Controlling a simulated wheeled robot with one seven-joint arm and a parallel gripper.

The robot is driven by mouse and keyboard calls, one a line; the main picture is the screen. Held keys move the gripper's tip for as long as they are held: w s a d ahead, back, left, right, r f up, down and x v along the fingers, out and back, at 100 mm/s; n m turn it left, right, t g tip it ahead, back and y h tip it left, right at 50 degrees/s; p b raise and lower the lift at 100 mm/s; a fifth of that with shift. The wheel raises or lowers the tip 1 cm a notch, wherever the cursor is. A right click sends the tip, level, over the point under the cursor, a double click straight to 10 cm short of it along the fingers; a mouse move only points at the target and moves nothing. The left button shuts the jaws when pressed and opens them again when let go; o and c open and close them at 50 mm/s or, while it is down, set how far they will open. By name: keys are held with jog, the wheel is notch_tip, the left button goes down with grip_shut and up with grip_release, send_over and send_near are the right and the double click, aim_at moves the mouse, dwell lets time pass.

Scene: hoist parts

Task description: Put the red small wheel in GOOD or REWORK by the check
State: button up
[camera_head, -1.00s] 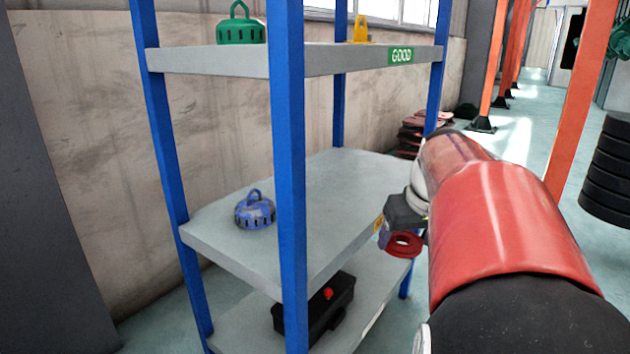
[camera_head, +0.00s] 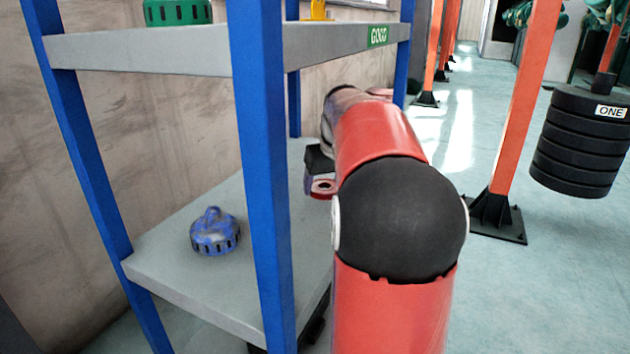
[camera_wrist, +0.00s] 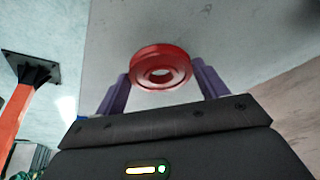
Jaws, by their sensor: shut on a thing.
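The red small wheel (camera_head: 322,188) is a flat red ring with a centre hole. In the wrist view the wheel (camera_wrist: 160,70) sits between the two purple fingers of my gripper (camera_wrist: 160,88), which is shut on it. In the head view my gripper (camera_head: 318,180) is partly hidden by my red arm and holds the wheel at the right side of the rack, over or beside the middle shelf; I cannot tell which. The upper shelf (camera_head: 150,50) carries a green GOOD label (camera_head: 378,36). The middle shelf (camera_head: 180,278) shows no label now. No REWORK label can be read.
A blue, worn slotted part (camera_head: 214,232) stands on the middle shelf. A green part (camera_head: 178,12) and a yellow part (camera_head: 317,10) are on the upper shelf. Blue rack posts (camera_head: 262,180) stand in front. An orange post (camera_head: 525,100) and hanging black weights (camera_head: 580,140) are right.

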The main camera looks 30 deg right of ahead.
aim_at(317, 183)
jog(key=w, duration=0.3)
jog(key=w+d, duration=0.1)
jog(key=w, duration=0.1)
jog(key=shift+w+d+r+p, duration=0.1)
jog(key=shift+w+d+p, duration=0.1)
jog(key=shift+w+p, duration=0.15)
jog(key=shift+s+b+x, duration=0.15)
jog(key=shift+b+x, duration=0.1)
jog(key=shift+x, duration=0.65)
jog(key=shift+s+b+x, duration=0.1)
jog(key=shift+b+x, duration=0.15)
jog(key=shift+x, duration=0.6)
jog(key=shift+a+f, duration=0.1)
jog(key=shift+f, duration=0.2)
jog(key=o, duration=1.4)
jog(key=shift+c, duration=0.2)
jog(key=p+v, duration=0.1)
jog(key=v, duration=0.6)
jog(key=shift+s+r, duration=0.1)
jog(key=shift+r, duration=0.3)
